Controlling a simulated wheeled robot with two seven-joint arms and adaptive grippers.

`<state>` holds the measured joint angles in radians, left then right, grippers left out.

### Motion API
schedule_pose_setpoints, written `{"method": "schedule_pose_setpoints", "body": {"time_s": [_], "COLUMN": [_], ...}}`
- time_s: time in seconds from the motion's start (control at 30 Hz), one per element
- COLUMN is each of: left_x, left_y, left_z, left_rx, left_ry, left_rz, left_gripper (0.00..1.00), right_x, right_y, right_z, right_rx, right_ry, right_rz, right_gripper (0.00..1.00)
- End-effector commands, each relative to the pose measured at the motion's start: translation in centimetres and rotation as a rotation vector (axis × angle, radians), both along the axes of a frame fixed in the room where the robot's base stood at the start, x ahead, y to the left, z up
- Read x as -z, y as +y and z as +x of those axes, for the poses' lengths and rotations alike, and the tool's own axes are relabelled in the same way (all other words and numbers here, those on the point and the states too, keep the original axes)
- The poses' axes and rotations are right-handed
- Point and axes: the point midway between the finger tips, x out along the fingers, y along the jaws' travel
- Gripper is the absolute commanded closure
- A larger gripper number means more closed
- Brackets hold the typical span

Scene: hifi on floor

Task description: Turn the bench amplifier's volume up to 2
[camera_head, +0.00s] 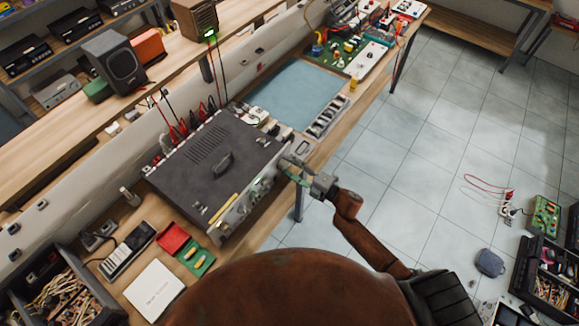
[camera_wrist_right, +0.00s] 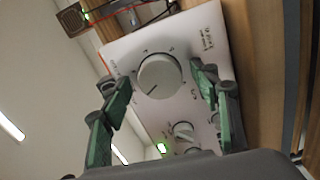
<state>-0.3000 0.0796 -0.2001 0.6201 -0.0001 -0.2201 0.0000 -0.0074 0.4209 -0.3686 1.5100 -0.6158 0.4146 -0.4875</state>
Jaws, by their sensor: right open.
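The bench amplifier (camera_head: 180,180), a wide dark-topped box with a light front panel, sits on the bench in the head view. In the right wrist view its front panel (camera_wrist_right: 205,50) carries a large round grey knob (camera_wrist_right: 159,74) with a dark pointer line toward the lower left. The scale marks around it are too small to read. My right gripper (camera_head: 292,172) is at the right end of the front panel. In the right wrist view its green fingers (camera_wrist_right: 160,80) are open on either side of the knob, apparently not closed on it. My left gripper is out of view.
Smaller knobs (camera_wrist_right: 184,131) sit beside the large one. A blue mat (camera_head: 297,90) and a parts tray (camera_head: 328,116) lie beyond the amplifier. A red and green case (camera_head: 185,250) and a white booklet (camera_head: 154,290) lie nearer.

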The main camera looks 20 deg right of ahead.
Motion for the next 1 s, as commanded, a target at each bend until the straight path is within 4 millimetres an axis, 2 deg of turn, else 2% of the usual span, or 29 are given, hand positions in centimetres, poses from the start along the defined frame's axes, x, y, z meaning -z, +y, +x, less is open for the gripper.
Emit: {"method": "schedule_pose_setpoints", "body": {"time_s": [0.23,0.7,1.0], "left_x": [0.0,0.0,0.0], "left_y": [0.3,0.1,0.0], "left_z": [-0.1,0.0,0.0], "left_rx": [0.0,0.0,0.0], "left_ry": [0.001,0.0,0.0], "left_rz": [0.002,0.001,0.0], "left_gripper": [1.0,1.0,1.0], "right_x": [0.1,0.1,0.0], "right_y": [-0.7,-6.2,-7.4], "right_z": [-0.9,-8.0,-9.5], "right_rx": [0.001,0.001,0.0], "right_ry": [0.001,0.002,-0.001], "right_rz": [-0.001,-0.001,0.001], "right_gripper": [0.44,0.44,0.44]}}
